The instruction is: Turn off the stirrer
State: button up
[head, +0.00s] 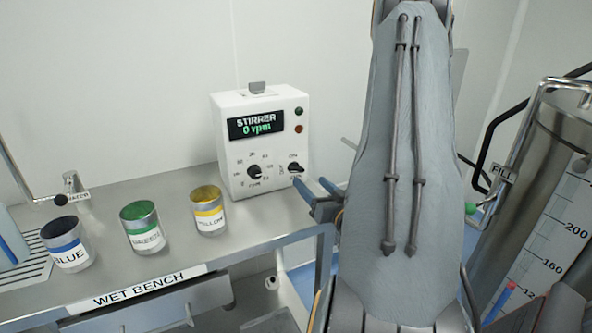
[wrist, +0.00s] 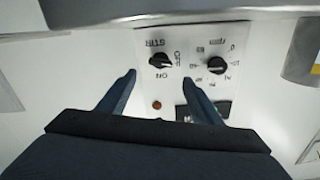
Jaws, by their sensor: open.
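The stirrer (head: 226,150) is a white control box on the bench, with a display reading "STIRRER 0 rpm". Its small black OFF/ON knob (head: 295,167) sits at the lower right of the front; the larger rpm knob (head: 254,172) is left of it. The wrist view shows the panel upside down, with the OFF/ON knob (wrist: 161,62) and the rpm knob (wrist: 216,66). Which mark the OFF/ON knob points at is unclear. My gripper (head: 313,184) is open and empty at the box's lower right. In the wrist view its blue fingertips (wrist: 159,77) lie either side of the OFF/ON knob; contact cannot be told.
The wet bench (head: 105,212) carries the blue can (head: 67,247), green can (head: 142,228) and yellow can (head: 209,211) left of the box. A large tank (head: 560,190) with a FILL pipe (head: 530,105) is at right.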

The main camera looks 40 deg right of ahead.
aim_at(296, 170)
jog(key=shift+w+d+r, duration=0.1)
jog(key=shift+w+d, duration=0.1)
jog(key=shift+w, duration=0.2)
jog(key=p+x, duration=0.2)
jog(key=x, duration=0.4)
jog(key=shift+w, duration=0.4)
